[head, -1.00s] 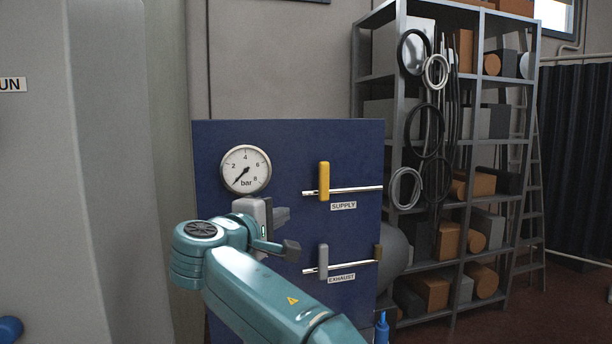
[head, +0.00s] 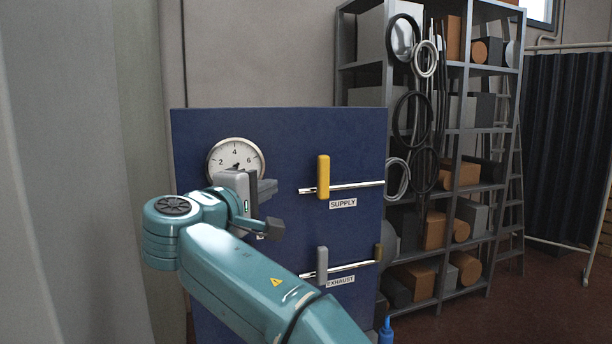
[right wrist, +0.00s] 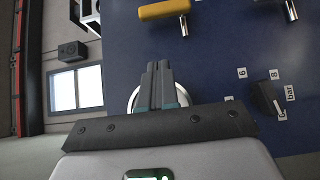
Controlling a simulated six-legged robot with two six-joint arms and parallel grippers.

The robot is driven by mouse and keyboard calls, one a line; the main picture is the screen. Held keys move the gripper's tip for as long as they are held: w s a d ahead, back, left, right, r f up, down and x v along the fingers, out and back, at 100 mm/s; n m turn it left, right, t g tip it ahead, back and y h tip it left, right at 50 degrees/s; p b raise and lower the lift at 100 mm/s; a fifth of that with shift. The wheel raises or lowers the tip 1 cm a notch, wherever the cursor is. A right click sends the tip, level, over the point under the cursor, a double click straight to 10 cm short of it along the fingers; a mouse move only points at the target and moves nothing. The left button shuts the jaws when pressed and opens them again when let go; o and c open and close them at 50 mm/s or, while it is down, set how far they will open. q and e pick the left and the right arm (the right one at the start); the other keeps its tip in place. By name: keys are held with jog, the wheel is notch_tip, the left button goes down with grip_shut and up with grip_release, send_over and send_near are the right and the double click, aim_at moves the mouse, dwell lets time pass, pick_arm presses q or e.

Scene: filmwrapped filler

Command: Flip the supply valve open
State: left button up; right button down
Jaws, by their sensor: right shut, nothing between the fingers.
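The supply valve's yellow handle (head: 323,177) stands upright on a horizontal pipe, above the SUPPLY label (head: 343,203) on a blue panel (head: 290,130). The handle lies across the top of the right wrist view (right wrist: 163,9). My right gripper (head: 266,188) is in front of the panel, left of the handle and apart from it. Its fingers (right wrist: 160,85) are shut together with nothing between them. It hides the lower part of the pressure gauge (head: 228,154). My left gripper is not in view.
A loaded shelf rack (head: 455,130) with hanging hoses stands behind, to the right. A blue bottle (head: 386,331) shows beside the panel's lower right.

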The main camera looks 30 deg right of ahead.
jog(key=p, duration=0.4)
send_near(318, 172)
jog(key=w, duration=0.4)
jog(key=d, duration=0.5)
jog(key=shift+s, duration=0.4)
jog(key=shift+d+r+b, duration=0.1)
jog(key=shift+d+b, duration=0.05)
jog(key=shift+b, duration=0.15)
